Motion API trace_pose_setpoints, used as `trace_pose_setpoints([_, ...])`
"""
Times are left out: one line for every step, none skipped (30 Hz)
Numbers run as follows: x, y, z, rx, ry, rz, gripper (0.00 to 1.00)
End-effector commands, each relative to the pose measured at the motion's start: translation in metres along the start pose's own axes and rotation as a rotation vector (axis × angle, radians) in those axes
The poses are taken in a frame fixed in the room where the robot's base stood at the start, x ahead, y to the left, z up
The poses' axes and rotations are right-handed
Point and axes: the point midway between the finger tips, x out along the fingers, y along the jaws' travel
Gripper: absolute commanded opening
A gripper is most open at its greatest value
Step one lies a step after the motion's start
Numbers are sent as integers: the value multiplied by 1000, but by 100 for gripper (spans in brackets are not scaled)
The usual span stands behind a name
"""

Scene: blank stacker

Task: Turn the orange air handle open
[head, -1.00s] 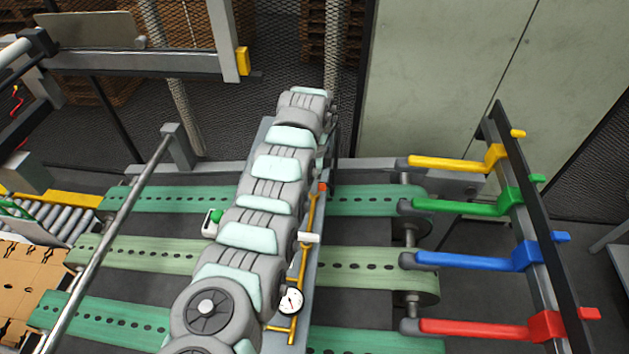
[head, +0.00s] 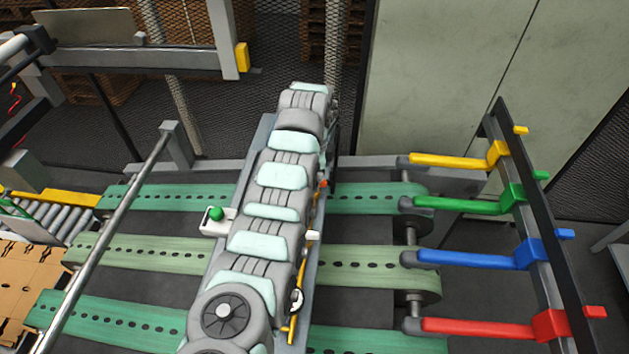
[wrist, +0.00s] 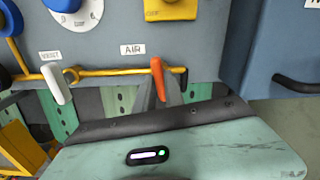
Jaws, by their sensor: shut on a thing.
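The orange air handle (wrist: 157,78) stands almost upright under the AIR label in the wrist view. It lies across the horizontal yellow pipe, tilted slightly. My gripper (wrist: 166,93) shows its grey fingers at the lower end of the handle, shut on it. The teal housing of my gripper fills the bottom of the wrist view. In the head view the orange handle shows as a small spot (head: 323,184) beside my arm. There my arm hides the fingers.
A white handle (wrist: 57,83) hangs from the same pipe, left of the orange one. A blue-grey box (wrist: 285,50) juts out at right. Green perforated belts (head: 150,253) run below my arm.

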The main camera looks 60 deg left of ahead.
Motion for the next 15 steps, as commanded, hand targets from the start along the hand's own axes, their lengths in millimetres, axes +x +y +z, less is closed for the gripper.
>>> trace_pose_setpoints([3, -1, -2, -36, 1, -4, 0])
trace_pose_setpoints([4, 0, -2, -62, 1, -2, 0])
trace_pose_setpoints([5, 0, -2, -99, 0, 0, 0])
trace_pose_setpoints([5, 0, -2, -127, 0, 0, 0])
trace_pose_setpoints([5, 0, -2, -154, 0, -1, 0])
trace_pose_setpoints([5, 0, -2, -193, 0, -3, 0])
trace_pose_setpoints([4, -1, -2, -223, 1, -4, 0])
trace_pose_setpoints([4, -1, -2, -251, 1, -4, 0])
trace_pose_setpoints([4, -1, -2, -290, 1, -4, 0])
trace_pose_setpoints([4, 0, -2, -318, 2, -3, 0])
trace_pose_setpoints([4, 0, -3, -345, 2, -2, 0])
trace_pose_setpoints([4, 0, -2, -385, 1, -2, 0])
trace_pose_setpoints([4, 0, -2, -413, 1, -2, 0])
trace_pose_setpoints([4, 0, -2, -441, 1, -1, 0])
trace_pose_setpoints([4, 0, -2, -480, 1, -1, 0])
